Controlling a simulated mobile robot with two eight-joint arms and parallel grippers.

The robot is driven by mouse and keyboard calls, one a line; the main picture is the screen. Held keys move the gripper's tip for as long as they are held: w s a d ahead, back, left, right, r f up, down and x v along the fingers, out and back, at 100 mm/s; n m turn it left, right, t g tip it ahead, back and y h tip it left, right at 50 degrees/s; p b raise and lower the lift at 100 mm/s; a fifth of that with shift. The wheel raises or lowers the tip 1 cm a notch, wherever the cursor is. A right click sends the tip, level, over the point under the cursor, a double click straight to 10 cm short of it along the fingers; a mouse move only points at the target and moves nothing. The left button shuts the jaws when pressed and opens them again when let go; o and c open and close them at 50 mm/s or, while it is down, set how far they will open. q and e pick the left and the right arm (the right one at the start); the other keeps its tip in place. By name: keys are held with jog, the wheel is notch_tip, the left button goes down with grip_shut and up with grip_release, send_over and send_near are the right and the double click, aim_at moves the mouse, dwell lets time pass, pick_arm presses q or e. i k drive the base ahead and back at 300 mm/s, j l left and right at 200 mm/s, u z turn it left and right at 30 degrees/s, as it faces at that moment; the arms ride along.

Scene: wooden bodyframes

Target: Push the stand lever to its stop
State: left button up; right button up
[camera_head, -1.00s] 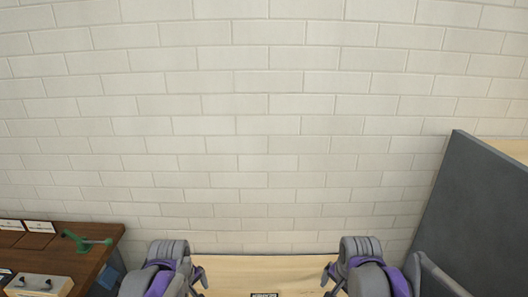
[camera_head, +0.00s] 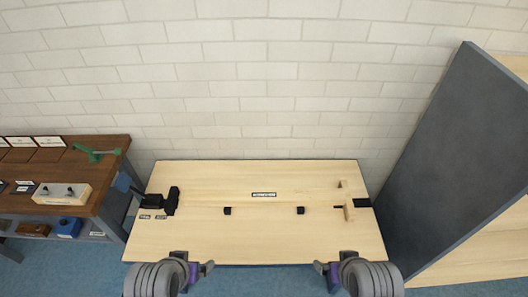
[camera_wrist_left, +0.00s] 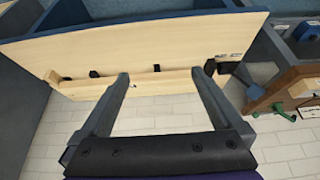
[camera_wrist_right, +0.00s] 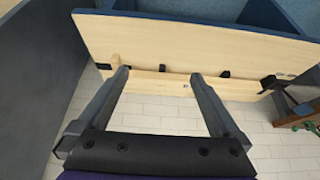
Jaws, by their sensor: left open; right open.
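A green lever-like handle (camera_head: 92,152) lies at the back right of the brown bench on the left; it also shows at the right edge of the left wrist view (camera_wrist_left: 278,108). A black fitting with an upright block (camera_head: 172,200) sits at the left end of the pale wooden table (camera_head: 250,230). I cannot tell for sure which part is the stand lever. My left gripper (camera_head: 193,265) is open and empty near the front left of the table. My right gripper (camera_head: 334,265) is open and empty near the front right. Neither touches anything visible.
Small black blocks (camera_head: 227,211) and upright wooden pieces (camera_head: 348,211) stand on the table. The brown bench (camera_head: 108,180) carries a pale box (camera_head: 62,194). A tall dark panel (camera_head: 430,150) rises at the right. The table's front middle is bare.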

aim_at(123, 183)
jog(key=j+z, duration=0.45)
jog(key=k+j+z, duration=0.1)
jog(key=j+z, duration=0.15)
jog(key=z, duration=0.25)
jog(key=k+j+z, duration=0.1)
jog(key=j, duration=0.25)
jog(key=k+j+z, duration=0.15)
jog(key=j, duration=0.2)
jog(key=k+j+z, duration=0.1)
jog(key=j, duration=0.25)
jog(key=k+j, duration=0.25)
jog(key=j, duration=0.2)
jog(key=k+j, duration=0.3)
jog(key=j, duration=0.2)
jog(key=k+j+z, duration=0.1)
jog(key=k+j, duration=0.15)
jog(key=j, duration=0.2)
jog(key=k+j, duration=0.25)
jog(key=j, duration=0.2)
jog(key=k+j, duration=0.3)
jog(key=j, duration=0.15)
jog(key=k+j+z, duration=0.1)
jog(key=k+j, duration=0.15)
jog(key=j, duration=0.2)
